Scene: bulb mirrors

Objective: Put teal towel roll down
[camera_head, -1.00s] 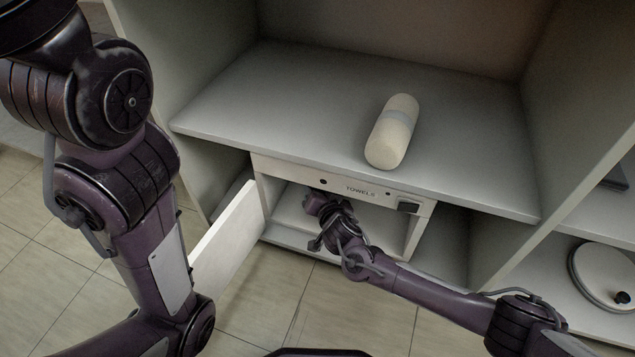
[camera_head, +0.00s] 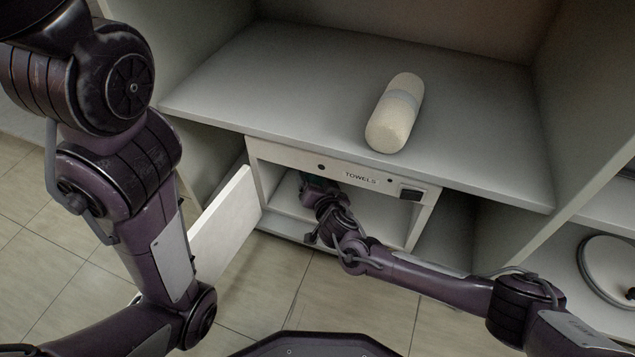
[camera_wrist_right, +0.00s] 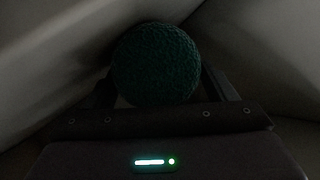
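The teal towel roll (camera_wrist_right: 155,64) shows end-on in the right wrist view, dark and round, between the two fingers of my right gripper (camera_wrist_right: 157,85). The fingers lie along its sides and look closed on it. In the head view my right gripper (camera_head: 319,186) reaches inside the open towel cabinet (camera_head: 292,152), under its front panel marked TOWELS. Only a small dark teal patch of the roll (camera_head: 318,181) shows there. Whether the roll touches the compartment's floor is hidden. My left gripper is out of view; only the left arm shows.
A cream towel roll (camera_head: 394,113) with a grey band lies on the shelf (camera_head: 270,85) above. The cabinet's white door (camera_head: 226,222) stands open at the left. A round white object (camera_head: 610,275) sits on a lower shelf at the right.

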